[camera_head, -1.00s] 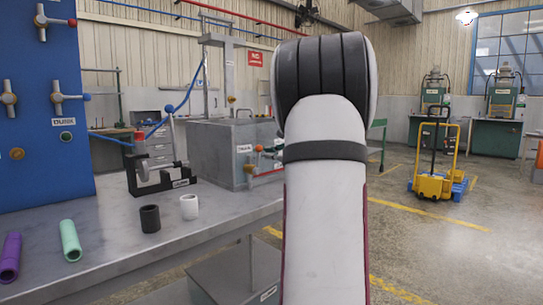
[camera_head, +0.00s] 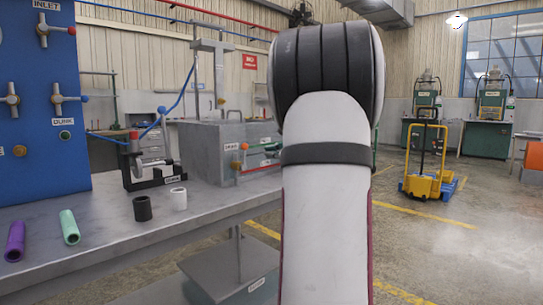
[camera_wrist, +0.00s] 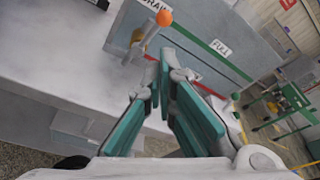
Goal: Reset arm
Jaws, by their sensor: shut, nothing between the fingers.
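My gripper (camera_wrist: 163,88) shows in the wrist view with teal finger pads, shut and empty. It is tilted in the picture, near a grey tank (camera_wrist: 210,55) with a "FULL" label. An orange-knobbed lever (camera_wrist: 148,35) stands by the "DRAIN" label, up and left of the fingertips, apart from them. In the head view my raised white and black arm fills the middle, and the gripper is hidden behind it. The grey tank (camera_head: 205,150) stands on the bench left of my arm.
A metal bench (camera_head: 100,220) holds a purple tube (camera_head: 15,242), a mint tube (camera_head: 69,227), a black sleeve (camera_head: 142,208), a white sleeve (camera_head: 179,198) and a clamp (camera_head: 150,168). A blue valve panel (camera_head: 40,120) stands at left. A yellow cart (camera_head: 427,185) stands on open floor at right.

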